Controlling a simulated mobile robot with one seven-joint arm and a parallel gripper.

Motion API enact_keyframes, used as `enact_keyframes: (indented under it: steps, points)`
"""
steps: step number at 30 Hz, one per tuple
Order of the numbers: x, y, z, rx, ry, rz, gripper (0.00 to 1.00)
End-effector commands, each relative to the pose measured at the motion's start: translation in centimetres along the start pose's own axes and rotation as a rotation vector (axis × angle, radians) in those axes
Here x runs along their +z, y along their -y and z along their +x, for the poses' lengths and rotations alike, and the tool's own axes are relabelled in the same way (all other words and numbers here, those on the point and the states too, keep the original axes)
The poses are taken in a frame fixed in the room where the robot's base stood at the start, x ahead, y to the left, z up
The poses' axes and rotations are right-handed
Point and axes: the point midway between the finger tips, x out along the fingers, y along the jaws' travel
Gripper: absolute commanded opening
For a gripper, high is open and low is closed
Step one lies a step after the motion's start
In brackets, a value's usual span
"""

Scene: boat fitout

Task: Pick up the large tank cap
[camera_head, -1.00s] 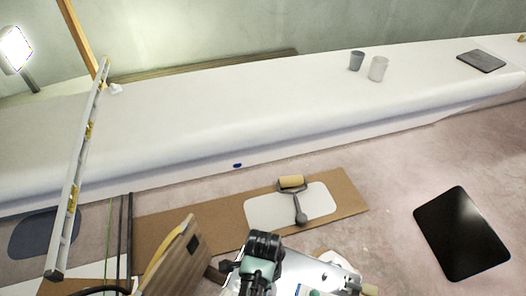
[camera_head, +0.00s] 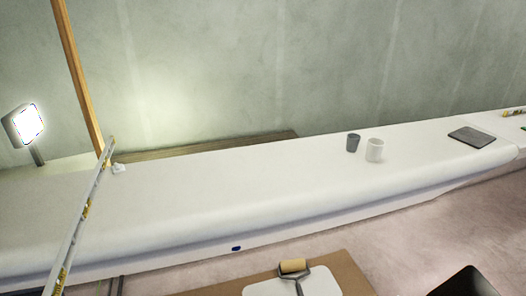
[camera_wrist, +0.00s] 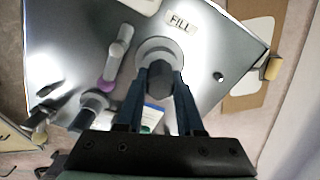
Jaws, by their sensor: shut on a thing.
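The large tank cap (camera_wrist: 159,82) shows in the wrist view as a dark faceted piece between my fingers. My gripper (camera_wrist: 161,70) is shut on it, one finger on each side. Just beyond it is a pale grey round collar (camera_wrist: 160,46) on a shiny metal tank (camera_wrist: 215,45). A "FILL" label (camera_wrist: 180,21) is beside the collar. I cannot tell whether the cap still touches the collar. The head view shows neither my gripper nor the cap.
On the tank, a grey fitting (camera_wrist: 121,45) and a purple ring (camera_wrist: 106,86) stand left of my fingers. In the head view, a long white hull (camera_head: 240,205) carries a dark cup (camera_head: 353,143), a white cup (camera_head: 374,150) and a dark tablet (camera_head: 472,137). A roller (camera_head: 293,267) lies in front.

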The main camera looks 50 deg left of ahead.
Motion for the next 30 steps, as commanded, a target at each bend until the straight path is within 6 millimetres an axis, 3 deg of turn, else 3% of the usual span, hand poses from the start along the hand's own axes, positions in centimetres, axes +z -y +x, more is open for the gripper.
enact_keyframes:
  steps: [7, 15, 21, 30]
  points:
    - [0.0, 0.1, -1.2, -0.002, -0.001, 0.0, 0.0]
    - [-0.1, 0.1, -6.7, -0.005, -0.001, 0.001, 0.0]
    - [0.0, 0.1, -9.4, -0.002, 0.0, 0.001, 0.0]
    - [0.0, 0.0, -10.0, 0.0, 0.0, 0.0, 0.0]
